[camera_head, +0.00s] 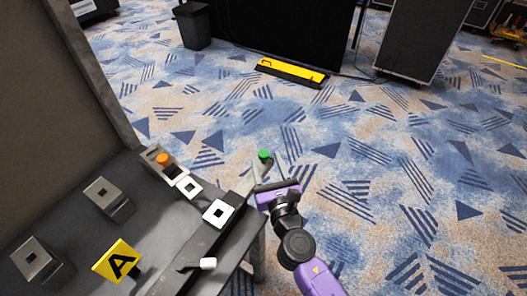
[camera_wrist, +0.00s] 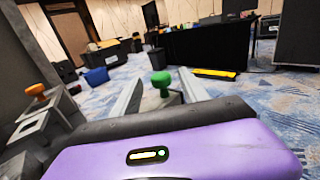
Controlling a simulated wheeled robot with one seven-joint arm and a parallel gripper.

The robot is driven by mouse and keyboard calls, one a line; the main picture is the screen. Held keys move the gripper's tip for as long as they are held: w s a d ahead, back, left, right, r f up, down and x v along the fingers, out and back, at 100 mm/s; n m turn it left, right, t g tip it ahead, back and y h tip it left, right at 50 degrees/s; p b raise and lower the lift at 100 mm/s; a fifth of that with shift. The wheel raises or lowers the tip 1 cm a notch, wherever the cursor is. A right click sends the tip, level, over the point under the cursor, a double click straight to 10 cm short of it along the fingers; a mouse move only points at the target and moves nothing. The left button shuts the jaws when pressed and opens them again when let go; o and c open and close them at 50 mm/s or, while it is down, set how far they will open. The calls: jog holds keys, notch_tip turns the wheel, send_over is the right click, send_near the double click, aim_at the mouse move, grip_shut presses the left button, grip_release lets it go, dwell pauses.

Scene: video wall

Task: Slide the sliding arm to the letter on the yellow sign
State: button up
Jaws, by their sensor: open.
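The yellow sign (camera_head: 117,262) with a black letter A stands at the near left of the dark bench. A green knob (camera_head: 264,155) is at the far end of the dark rail; it also shows in the wrist view (camera_wrist: 160,82). My gripper (camera_head: 266,169) is open, with its fingers on either side of the green knob in the wrist view (camera_wrist: 161,75). I cannot tell whether they touch it. An orange knob (camera_head: 163,159) sits on a grey block farther left. Which part is the sliding arm is not clear; the knob's base is partly hidden.
Square-holed white plates (camera_head: 219,213) and grey blocks (camera_head: 109,199) stand on the bench. A white-tipped lever (camera_head: 208,263) is at the near edge. A grey panel (camera_head: 55,100) rises at left. Carpet (camera_head: 390,190) right of the bench is open.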

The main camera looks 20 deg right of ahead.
aim_at(265, 158)
jog(key=shift+w+d, duration=0.15)
jog(key=shift+w, duration=0.8)
jog(key=shift+w+d, duration=0.15)
jog(key=shift+w, duration=0.75)
grip_shut()
